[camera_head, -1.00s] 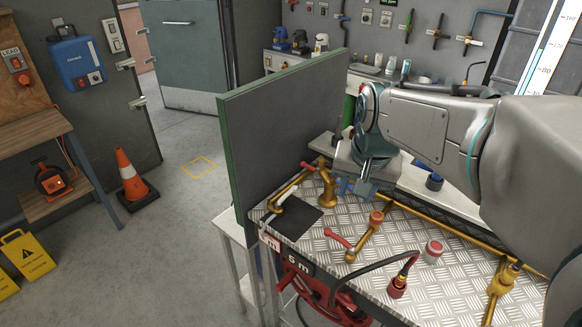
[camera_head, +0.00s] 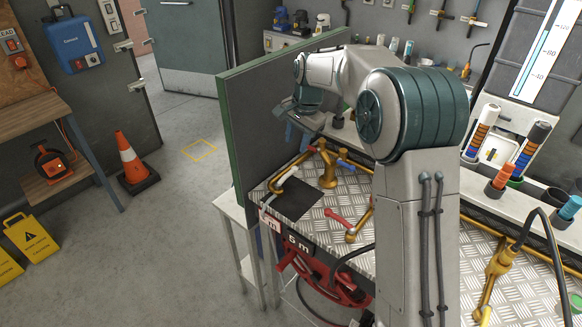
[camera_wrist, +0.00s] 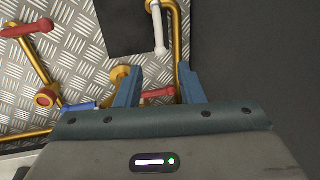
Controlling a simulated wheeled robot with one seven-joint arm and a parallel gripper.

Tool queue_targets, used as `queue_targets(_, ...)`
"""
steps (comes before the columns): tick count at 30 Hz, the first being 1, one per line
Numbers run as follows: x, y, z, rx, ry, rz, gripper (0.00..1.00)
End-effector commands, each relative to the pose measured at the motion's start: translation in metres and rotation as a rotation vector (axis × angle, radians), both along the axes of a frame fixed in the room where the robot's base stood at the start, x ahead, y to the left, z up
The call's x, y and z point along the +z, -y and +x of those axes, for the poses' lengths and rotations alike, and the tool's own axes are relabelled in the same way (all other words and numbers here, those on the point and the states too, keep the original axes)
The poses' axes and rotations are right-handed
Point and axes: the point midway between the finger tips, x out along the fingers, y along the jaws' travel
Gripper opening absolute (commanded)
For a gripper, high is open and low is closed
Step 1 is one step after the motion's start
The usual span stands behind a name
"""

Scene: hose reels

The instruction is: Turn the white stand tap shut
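The white stand tap shows a white lever (camera_wrist: 158,28) on a brass pipe in the wrist view, beside a black mat. In the head view its white lever (camera_head: 284,178) is small, near the bench's left end. My gripper (camera_wrist: 160,68) is open and empty, with the white lever just beyond and between the lines of its two blue fingers, apart from them. In the head view my gripper (camera_head: 297,134) hangs above the bench near the green-edged panel, partly hidden by my arm. The lever's exact angle to its pipe is hard to tell.
A red lever (camera_wrist: 158,93) shows between my fingers, and a blue lever (camera_wrist: 80,106) lies left of them. Another red-handled tap (camera_wrist: 28,28) is further left. The green-edged panel (camera_head: 240,130) stands close beside the bench's left end. The black mat (camera_head: 296,200) is clear.

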Motion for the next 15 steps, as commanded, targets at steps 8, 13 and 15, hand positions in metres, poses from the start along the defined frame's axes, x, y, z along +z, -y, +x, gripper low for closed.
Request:
queue_targets(8, -0.058, -0.009, 0.006, 0.001, -0.006, -0.002, 0.35)
queue_targets(13, -0.089, -0.014, 0.01, 0.001, -0.003, -0.001, 0.35)
queue_targets(15, -0.098, -0.015, 0.011, 0.001, -0.003, -0.001, 0.35)
